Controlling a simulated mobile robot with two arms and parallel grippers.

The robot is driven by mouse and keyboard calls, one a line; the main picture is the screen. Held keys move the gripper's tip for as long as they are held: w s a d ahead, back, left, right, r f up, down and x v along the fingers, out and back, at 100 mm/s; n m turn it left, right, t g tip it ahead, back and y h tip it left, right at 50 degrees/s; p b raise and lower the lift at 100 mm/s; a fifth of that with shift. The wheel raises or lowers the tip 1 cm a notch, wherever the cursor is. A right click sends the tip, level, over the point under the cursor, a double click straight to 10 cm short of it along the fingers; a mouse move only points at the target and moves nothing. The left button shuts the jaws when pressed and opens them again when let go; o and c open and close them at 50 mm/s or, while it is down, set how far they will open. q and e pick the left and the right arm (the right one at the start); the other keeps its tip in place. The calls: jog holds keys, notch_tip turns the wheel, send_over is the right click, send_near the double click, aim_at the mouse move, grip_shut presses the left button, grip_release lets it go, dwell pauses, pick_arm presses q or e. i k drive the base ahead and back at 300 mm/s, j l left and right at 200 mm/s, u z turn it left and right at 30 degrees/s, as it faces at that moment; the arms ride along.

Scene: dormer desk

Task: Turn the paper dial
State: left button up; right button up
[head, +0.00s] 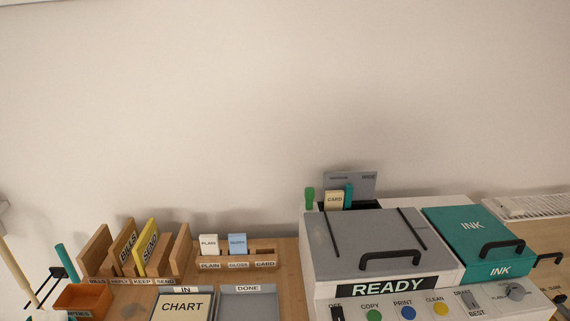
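A round grey dial (515,292) sits at the right end of the printer's white front panel (445,307). Small print to its left is too small to read surely, but it seems to start with "PLAIN". Where the dial points cannot be made out. The grey and white printer (340,243) has a "READY" display (388,287). Neither of my grippers is in view.
Left of the dial are a draft/best slider (470,300), several coloured buttons (408,312) and an off switch (337,312). The ink lid (468,232) has a black handle. Trays (248,289) and wooden sorters (120,238) stand at left.

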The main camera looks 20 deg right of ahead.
aim_at(515, 291)
jog(key=k+z, duration=0.15)
jog(key=z, duration=1.95)
